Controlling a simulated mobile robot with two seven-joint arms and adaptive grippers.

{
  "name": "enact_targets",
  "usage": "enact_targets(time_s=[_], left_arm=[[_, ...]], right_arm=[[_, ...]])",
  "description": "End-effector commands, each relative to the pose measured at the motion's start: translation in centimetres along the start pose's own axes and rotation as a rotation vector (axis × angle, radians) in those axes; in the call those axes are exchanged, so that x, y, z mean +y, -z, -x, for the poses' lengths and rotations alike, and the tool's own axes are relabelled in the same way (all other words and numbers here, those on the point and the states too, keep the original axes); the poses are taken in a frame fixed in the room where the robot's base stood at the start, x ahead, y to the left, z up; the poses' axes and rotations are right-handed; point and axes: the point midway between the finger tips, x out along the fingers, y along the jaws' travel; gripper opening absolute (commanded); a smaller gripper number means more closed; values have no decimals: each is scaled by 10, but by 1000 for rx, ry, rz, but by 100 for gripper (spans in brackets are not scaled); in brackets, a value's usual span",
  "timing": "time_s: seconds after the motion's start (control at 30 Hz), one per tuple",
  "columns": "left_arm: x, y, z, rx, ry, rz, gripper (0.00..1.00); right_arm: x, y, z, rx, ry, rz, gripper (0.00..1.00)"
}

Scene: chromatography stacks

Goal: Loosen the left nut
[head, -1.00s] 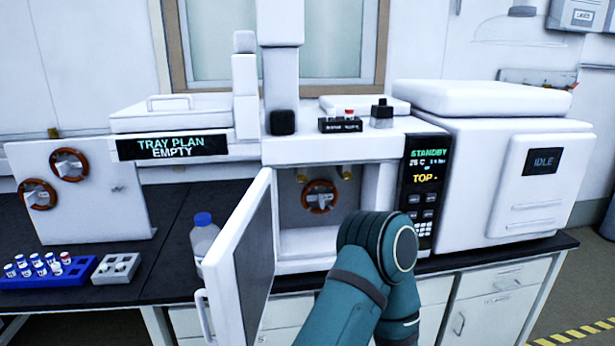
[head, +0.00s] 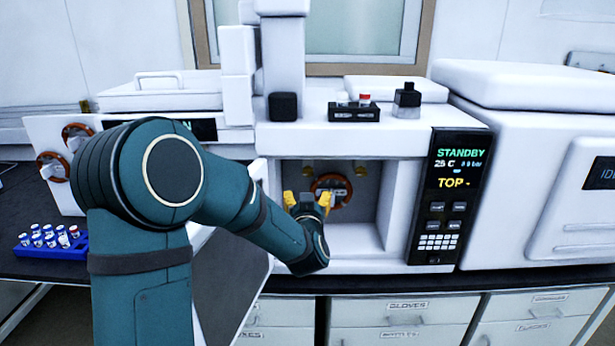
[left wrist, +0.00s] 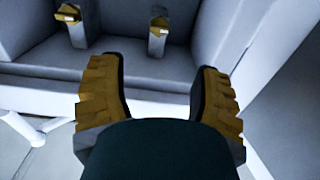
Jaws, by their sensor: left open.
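The left nut (head: 307,169) is a small brass fitting under the ceiling of the open oven compartment (head: 365,236). A second brass nut (head: 367,169) hangs to its right. My left gripper (head: 308,198) is open and empty at the compartment's mouth. In the head view its yellow fingers point up, below the left nut and apart from it. The left wrist view shows the open fingers (left wrist: 158,90) and two brass fittings beyond them, one roughly in line with the gap; I cannot tell there which is the left nut. My right gripper is not in view.
An orange-ringed round part (head: 331,190) sits on the compartment's back wall. The open oven door (head: 225,285) stands at the left, partly hidden by my arm. A control panel (head: 447,200) borders the right. A blue vial rack (head: 50,246) is far left.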

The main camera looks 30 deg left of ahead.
Motion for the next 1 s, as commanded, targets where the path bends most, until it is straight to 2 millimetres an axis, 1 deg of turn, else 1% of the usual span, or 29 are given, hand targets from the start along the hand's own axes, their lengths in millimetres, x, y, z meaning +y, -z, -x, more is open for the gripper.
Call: enact_targets(time_s=[0.4, 0.6, 0.8, 1.0], left_arm=[[0, -4, -79, -3, -1, -1, 64], [1, -3, -109, -3, -2, -1, 64], [1, -3, -123, -4, -3, -1, 64], [1, -3, -126, -5, -4, -1, 64]], right_arm=[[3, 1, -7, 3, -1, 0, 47], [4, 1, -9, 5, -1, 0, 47], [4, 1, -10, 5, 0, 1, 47], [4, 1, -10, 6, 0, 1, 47]])
